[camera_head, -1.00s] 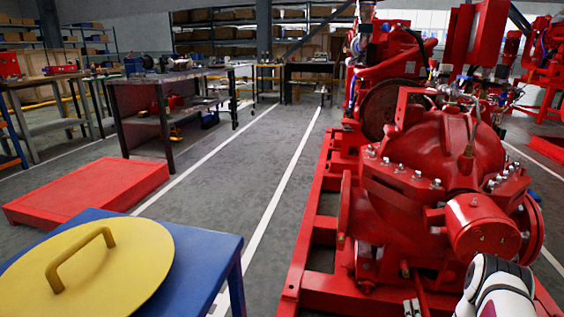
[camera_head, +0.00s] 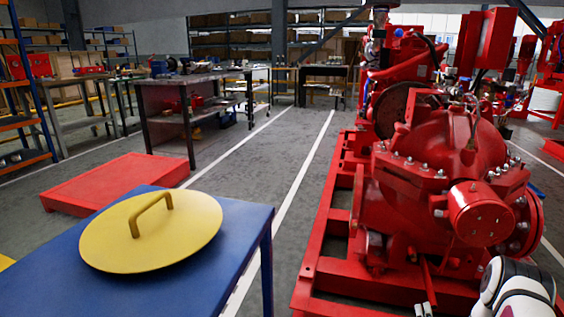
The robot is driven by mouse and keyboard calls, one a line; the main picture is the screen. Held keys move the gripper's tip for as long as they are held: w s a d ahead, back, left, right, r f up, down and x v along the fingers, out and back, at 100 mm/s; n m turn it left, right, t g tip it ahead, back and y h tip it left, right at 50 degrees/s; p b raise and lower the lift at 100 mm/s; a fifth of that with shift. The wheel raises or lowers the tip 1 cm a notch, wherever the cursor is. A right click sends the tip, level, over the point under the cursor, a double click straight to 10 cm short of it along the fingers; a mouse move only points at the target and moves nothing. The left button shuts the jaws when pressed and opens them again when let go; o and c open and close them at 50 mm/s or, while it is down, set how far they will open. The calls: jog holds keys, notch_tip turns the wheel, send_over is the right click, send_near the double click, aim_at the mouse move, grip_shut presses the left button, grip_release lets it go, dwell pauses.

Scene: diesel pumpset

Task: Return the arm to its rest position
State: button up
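My arm (camera_head: 515,290) shows at the bottom right corner as a white and black link, in front of the red pumpset (camera_head: 445,165). A small grey tip of my gripper (camera_head: 423,310) shows at the bottom edge, left of the arm link. Most of the gripper lies below the frame, so whether it is open or shut is not clear. No held object is visible.
A yellow round lid with a handle (camera_head: 150,240) lies on a blue table (camera_head: 215,265) at the lower left. A red low platform (camera_head: 115,180) sits on the floor behind it. Workbenches (camera_head: 190,110) stand further back. A grey aisle (camera_head: 255,165) between white lines is clear.

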jog(key=w+a+r+n+g+y, duration=0.1)
jog(key=w+r+n+g, duration=0.15)
jog(key=w+r, duration=0.4)
jog(key=w+a+r+n+g+y, duration=0.1)
jog(key=w+r+n+g, duration=0.15)
jog(key=r, duration=0.65)
jog(key=s+a+r+n+g, duration=0.2)
jog(key=s+a+r, duration=0.15)
jog(key=r, duration=0.35)
jog(key=s+a+r+n+g, duration=0.15)
jog(key=a+r, duration=0.25)
jog(key=r, duration=0.4)
jog(key=s+a+r+n+g+y, duration=0.15)
jog(key=s+a+r, duration=0.25)
jog(key=s, duration=0.6)
jog(key=s+a+r+n+g+p, duration=0.15)
jog(key=s+a+r, duration=0.3)
jog(key=s, duration=0.55)
jog(key=s+a+r+n+g, duration=0.1)
jog(key=s+a+r+g, duration=0.3)
jog(key=s, duration=0.6)
jog(key=s+a+r+n+g+y, duration=0.1)
jog(key=s+a, duration=0.1)
jog(key=s, duration=0.6)
jog(key=s+a+r+n+g, duration=0.1)
jog(key=s, duration=0.6)
notch_tip(320, 180, up, 39)
jog(key=t+p, duration=0.4)
jog(key=p, duration=3.4)
jog(key=shift+r, duration=0.2)
